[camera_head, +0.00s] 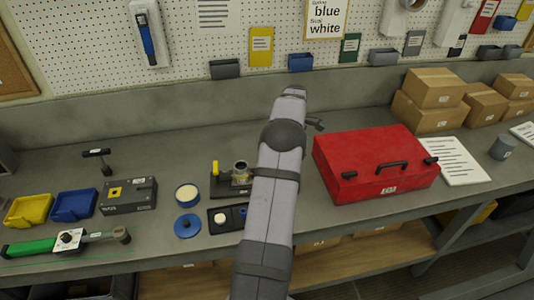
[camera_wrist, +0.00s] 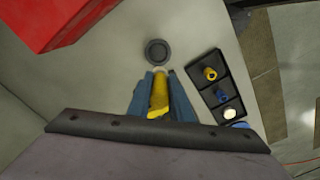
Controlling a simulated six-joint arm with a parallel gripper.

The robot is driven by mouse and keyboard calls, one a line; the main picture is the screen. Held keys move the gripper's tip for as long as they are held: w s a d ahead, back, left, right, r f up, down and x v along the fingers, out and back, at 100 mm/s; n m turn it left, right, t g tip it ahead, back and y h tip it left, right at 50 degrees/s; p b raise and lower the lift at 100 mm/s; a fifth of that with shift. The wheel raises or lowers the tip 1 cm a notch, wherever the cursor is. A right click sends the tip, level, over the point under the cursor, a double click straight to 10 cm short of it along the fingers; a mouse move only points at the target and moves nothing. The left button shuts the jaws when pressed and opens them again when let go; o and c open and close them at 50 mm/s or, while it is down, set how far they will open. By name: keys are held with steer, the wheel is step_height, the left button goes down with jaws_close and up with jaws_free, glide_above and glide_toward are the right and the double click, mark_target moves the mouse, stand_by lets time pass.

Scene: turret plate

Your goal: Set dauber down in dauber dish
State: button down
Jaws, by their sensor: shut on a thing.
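My gripper (camera_wrist: 158,82) shows in the wrist view with its two blue fingers closed on the sides of the dauber (camera_wrist: 158,96), a yellow stick with a pale tip. The tip points toward a small round dark grey dish (camera_wrist: 157,51), which looks like the dauber dish. The dish lies on the bench just beyond the fingertips. I see nothing in it, and the height of the tip over the bench cannot be told. In the head view my arm hides the dauber and the dish.
A dark compartment tray (camera_wrist: 222,87) with yellow, blue and white pieces lies right of the gripper in the wrist view. A red toolbox (camera_head: 375,163) stands right of my arm. A round tin (camera_head: 187,194) and blue lid (camera_head: 187,226) are left of it.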

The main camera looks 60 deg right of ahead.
steer(key=shift+s+d+f+n, duration=0.15)
steer(key=shift+s+d+f, duration=0.15)
steer(key=shift+s, duration=0.15)
steer(key=shift+s+d+f+n, duration=0.15)
steer(key=shift+s+f, duration=0.15)
steer(key=shift+s, duration=0.15)
steer(key=shift+f, duration=0.15)
steer(key=shift+f+b, duration=1.85)
steer(key=shift+f, duration=0.45)
steer(key=shift+f, duration=0.25)
steer(key=shift+f+b, duration=0.3)
steer(key=shift+f, duration=0.05)
steer(key=shift+f+b, duration=0.4)
steer(key=shift+f, duration=0.5)
